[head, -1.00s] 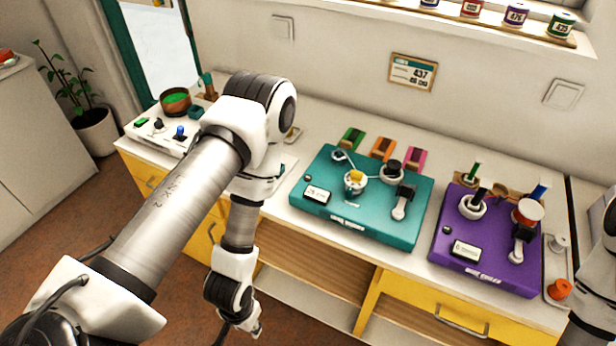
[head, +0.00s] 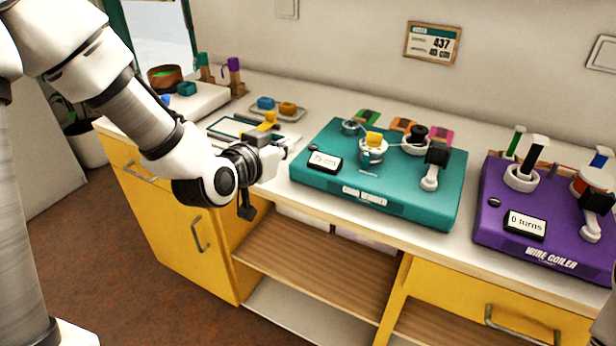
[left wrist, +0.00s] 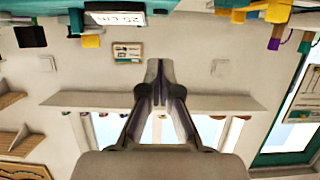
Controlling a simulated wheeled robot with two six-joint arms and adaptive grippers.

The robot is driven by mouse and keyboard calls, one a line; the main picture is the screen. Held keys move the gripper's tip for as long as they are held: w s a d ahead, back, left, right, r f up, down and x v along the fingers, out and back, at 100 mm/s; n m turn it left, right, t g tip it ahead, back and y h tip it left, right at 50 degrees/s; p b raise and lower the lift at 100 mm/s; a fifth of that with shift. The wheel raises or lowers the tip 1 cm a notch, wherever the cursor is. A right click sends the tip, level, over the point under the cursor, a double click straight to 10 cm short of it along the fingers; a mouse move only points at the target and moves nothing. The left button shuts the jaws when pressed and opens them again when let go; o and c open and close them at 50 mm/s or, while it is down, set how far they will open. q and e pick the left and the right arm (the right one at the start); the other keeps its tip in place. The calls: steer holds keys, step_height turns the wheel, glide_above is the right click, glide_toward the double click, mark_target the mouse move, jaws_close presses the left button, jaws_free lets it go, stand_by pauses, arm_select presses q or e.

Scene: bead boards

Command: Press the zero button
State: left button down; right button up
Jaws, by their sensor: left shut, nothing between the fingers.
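The teal cord winder (head: 415,208) stands on the white counter, with a small dark round button (head: 315,147) behind its display (head: 325,161). The display shows a cm reading, 25 cm in the left wrist view (left wrist: 115,17). The purple wire coiler (head: 560,262) at the right also has a dark round button (head: 495,202), beside a display (head: 525,224) reading 0 turns. My left gripper (head: 283,152) is shut and empty, just left of the cord winder and apart from its button. Its closed fingers (left wrist: 158,72) show in the left wrist view. My right gripper is out of view.
Behind my left gripper are a flat device with a yellow part (head: 268,121) and a tray (head: 290,112) with small blocks. A crank (head: 431,175) and spools stand up from the cord winder. Open shelves lie below the counter.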

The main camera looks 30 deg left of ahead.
arm_select(q)
steer(key=shift+r+t, duration=0.4)
steer(key=shift+r, duration=0.5)
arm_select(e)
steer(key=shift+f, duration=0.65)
arm_select(q)
glide_above(308, 154)
step_height(308, 154, down, 3)
steer(key=shift+s+r+b, duration=0.1)
steer(key=shift+r+b, duration=0.1)
steer(key=shift+b, duration=0.15)
steer(key=f, duration=0.3)
steer(key=shift+w+f+b, duration=0.2)
steer(key=shift+f+b, duration=0.1)
steer(key=shift+b, duration=0.1)
steer(key=shift+f, duration=0.15)
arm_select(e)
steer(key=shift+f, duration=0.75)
arm_select(q)
steer(key=shift+f, duration=0.1)
